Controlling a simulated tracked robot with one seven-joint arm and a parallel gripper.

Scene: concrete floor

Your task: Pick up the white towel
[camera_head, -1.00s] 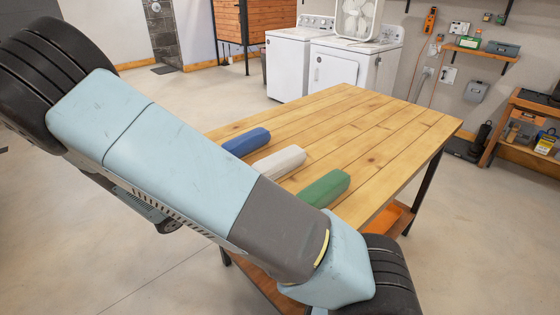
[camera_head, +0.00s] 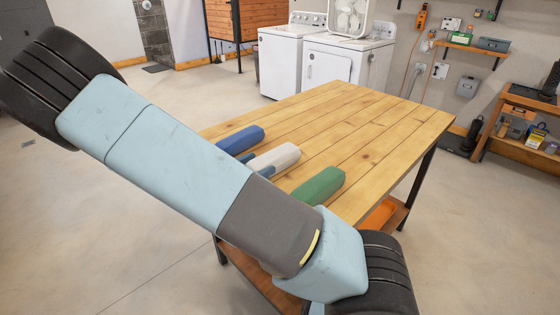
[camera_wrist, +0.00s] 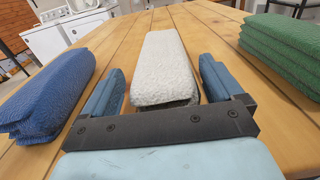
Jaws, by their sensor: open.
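The white towel (camera_wrist: 163,68) is a folded, long block lying on the wooden table, also seen in the head view (camera_head: 278,157) between two other towels. My gripper (camera_wrist: 161,66) is open, with one blue finger on each side of the towel's near part. Gaps show between the fingers and the towel, and nothing is gripped. In the head view the blue fingertips (camera_head: 248,158) show beside the white towel's near end; my arm hides the rest of the gripper.
A folded blue towel (camera_wrist: 48,95) lies to the left and a folded green towel (camera_wrist: 285,45) to the right, each apart from the fingers. The table top (camera_head: 375,125) is clear beyond the towels. Two white appliances (camera_head: 325,60) stand behind the table.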

